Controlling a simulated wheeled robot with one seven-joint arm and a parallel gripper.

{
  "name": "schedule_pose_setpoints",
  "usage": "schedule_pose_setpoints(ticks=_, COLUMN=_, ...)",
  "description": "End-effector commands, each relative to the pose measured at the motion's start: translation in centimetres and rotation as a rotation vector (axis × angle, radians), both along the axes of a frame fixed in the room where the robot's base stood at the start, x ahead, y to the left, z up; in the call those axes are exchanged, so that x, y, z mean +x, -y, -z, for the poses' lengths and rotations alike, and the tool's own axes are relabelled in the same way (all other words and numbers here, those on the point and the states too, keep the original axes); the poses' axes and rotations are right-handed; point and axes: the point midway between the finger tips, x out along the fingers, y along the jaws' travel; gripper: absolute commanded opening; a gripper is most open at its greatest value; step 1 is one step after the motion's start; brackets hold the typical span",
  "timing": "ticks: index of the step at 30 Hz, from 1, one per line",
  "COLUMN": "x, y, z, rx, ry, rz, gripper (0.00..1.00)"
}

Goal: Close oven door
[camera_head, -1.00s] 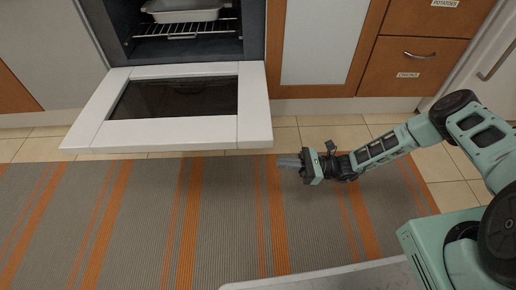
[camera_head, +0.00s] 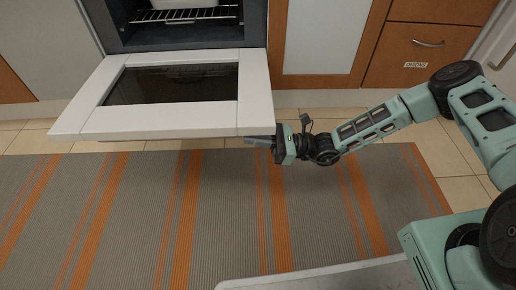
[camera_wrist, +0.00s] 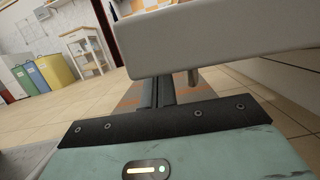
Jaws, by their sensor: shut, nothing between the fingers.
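The oven door (camera_head: 180,121) is white with a dark glass pane and hangs folded down, wide open, in front of the oven (camera_head: 185,32). My gripper (camera_head: 248,141) is at the door's front right corner, its shut fingers pointing left at the front edge. In the head view I cannot tell whether the fingers touch the door. In the wrist view, the door's white edge (camera_wrist: 215,40) fills the upper right, just above and beyond my shut, empty fingers (camera_wrist: 158,92).
A tray (camera_head: 180,14) sits on the oven rack. Wooden cabinets with a drawer (camera_head: 425,45) stand right of the oven. A grey and orange striped rug (camera_head: 140,220) covers the floor in front. In the wrist view, coloured bins (camera_wrist: 35,75) and a white cart (camera_wrist: 85,48) stand far off.

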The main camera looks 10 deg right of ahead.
Motion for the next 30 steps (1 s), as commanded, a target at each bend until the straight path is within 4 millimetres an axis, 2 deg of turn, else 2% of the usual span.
schedule_pose_setpoints(ticks=17, x=0.0, y=0.0, z=-0.9, rx=0.001, ry=-0.009, rz=0.000, gripper=0.00)
schedule_pose_setpoints(ticks=23, x=-0.2, y=0.0, z=-3.3, rx=0.006, ry=-0.051, rz=0.001, gripper=0.00)
schedule_pose_setpoints(ticks=30, x=-0.2, y=0.0, z=-7.9, rx=0.015, ry=-0.151, rz=-0.001, gripper=0.00)
